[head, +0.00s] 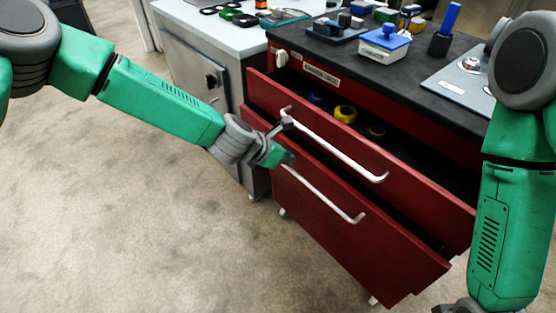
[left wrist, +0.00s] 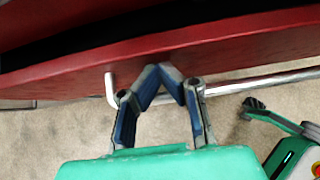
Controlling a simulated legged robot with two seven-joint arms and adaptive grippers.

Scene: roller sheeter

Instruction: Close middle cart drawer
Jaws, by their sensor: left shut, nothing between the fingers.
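The red cart has two drawers pulled out. The upper open drawer (head: 410,185) has a silver bar handle (head: 340,151) and shows a dark inside. The lower drawer (head: 370,255) also stands out and has its own handle (head: 322,194). I cannot tell for sure which counts as the middle one. My left gripper (head: 287,140) is at the left end of the upper handle, close to the red front. In the left wrist view its fingertips (left wrist: 172,76) meet, empty, at the red front (left wrist: 225,48) beside the handle bar (left wrist: 265,82). Contact is unclear. My right gripper is outside the frame.
Tape rolls (head: 345,114) lie in the upper open drawer. The black cart top (head: 400,75) carries a blue-lidded box (head: 384,42), a dark cup (head: 439,45) and a metal plate (head: 465,84). A grey cabinet (head: 190,75) stands left of the cart. The floor in front is clear.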

